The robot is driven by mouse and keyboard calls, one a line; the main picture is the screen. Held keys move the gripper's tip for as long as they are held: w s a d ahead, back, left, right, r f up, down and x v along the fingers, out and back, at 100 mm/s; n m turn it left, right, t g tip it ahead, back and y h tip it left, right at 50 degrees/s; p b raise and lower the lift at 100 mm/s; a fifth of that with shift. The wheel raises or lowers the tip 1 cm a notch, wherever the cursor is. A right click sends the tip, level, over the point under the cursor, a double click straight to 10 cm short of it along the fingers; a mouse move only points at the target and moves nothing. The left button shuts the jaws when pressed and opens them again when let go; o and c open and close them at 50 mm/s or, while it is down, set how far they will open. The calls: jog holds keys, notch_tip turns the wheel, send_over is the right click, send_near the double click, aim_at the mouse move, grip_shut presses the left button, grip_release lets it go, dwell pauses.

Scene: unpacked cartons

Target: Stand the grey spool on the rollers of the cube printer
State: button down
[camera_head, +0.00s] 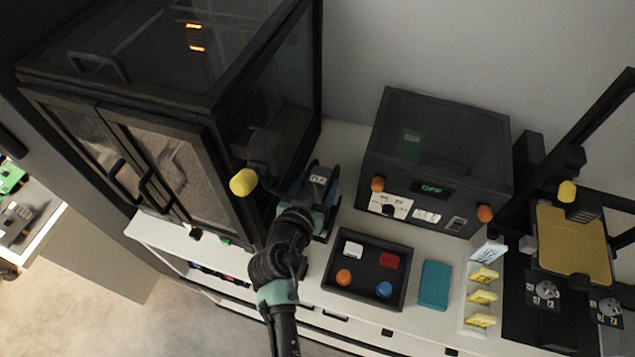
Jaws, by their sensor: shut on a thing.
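My gripper (318,182) is low between the large black cube-shaped printer and the dark box, over the white bench top. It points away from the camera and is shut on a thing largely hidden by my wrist. Only dark edges and a little blue show there; I cannot confirm that it is the grey spool. The cube printer (165,100) stands at the left, with two glazed front doors closed. A dark block with a yellow knob (243,182) shows by its right front edge. I cannot make out its rollers.
A dark box with an OFF display (436,165) stands right of my gripper. In front are a black tray (330,281) of small coloured parts, a teal block (434,285) and yellow tags (482,297). An open printer with a gold bed (571,243) stands far right.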

jog(key=shift+r, duration=0.1)
jog(key=shift+c, duration=0.6)
grip_release()
jog(key=shift+o, duration=0.6)
jog(key=shift+f, duration=0.2)
jog(key=b+v, duration=0.3)
jog(key=v, duration=1)
jog(key=shift+r, duration=0.1)
